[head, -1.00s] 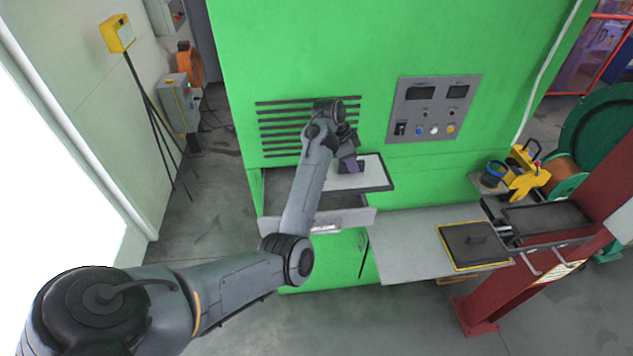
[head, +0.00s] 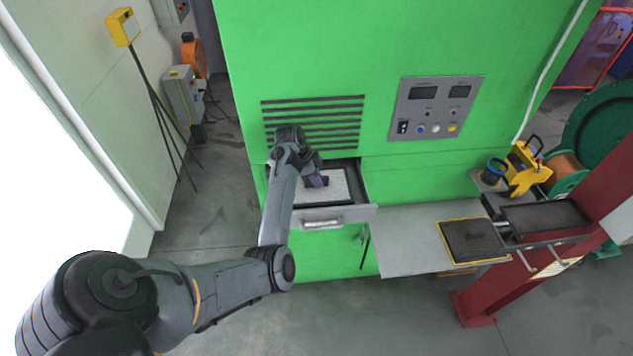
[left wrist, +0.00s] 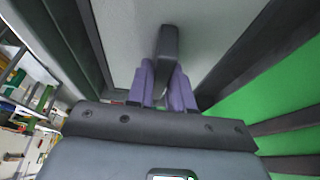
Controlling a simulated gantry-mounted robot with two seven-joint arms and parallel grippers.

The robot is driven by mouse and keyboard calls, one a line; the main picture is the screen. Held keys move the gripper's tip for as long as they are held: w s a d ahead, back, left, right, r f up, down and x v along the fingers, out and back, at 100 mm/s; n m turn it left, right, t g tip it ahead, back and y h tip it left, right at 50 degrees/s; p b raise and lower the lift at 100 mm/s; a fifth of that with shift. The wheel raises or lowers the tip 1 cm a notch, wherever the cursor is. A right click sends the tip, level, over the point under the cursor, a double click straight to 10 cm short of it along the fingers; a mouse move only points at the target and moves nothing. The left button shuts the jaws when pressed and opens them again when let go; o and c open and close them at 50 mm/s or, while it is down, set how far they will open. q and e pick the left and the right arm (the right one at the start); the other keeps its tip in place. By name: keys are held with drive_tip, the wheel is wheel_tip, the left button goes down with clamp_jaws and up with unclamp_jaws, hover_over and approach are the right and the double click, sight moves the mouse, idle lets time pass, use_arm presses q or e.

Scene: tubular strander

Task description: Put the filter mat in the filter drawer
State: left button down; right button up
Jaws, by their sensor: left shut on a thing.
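The filter mat (head: 342,188) is a pale grey panel with a dark edge. In the head view it lies within the outline of the open filter drawer (head: 350,214), behind the drawer front; I cannot tell whether it rests on the drawer's bottom. My left gripper (head: 318,181) is over the mat, shut on its dark handle. The left wrist view shows the purple fingers (left wrist: 170,88) on either side of the handle (left wrist: 167,48), with the pale mat surface (left wrist: 220,25) around it. The arm hides the mat's left part. My right gripper is not in view.
The drawer sticks out of the green cabinet (head: 420,170), below dark vent slats (head: 335,118). To its right, a grey table (head: 400,235) carries a dark, yellow-edged panel (head: 472,241). A red post (head: 540,225) stands farther right.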

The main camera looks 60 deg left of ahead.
use_arm(q)
drive_tip(key=shift+f, duration=1.2)
drive_tip(key=c, duration=1)
unclamp_jaws()
drive_tip(key=shift+f, duration=0.1)
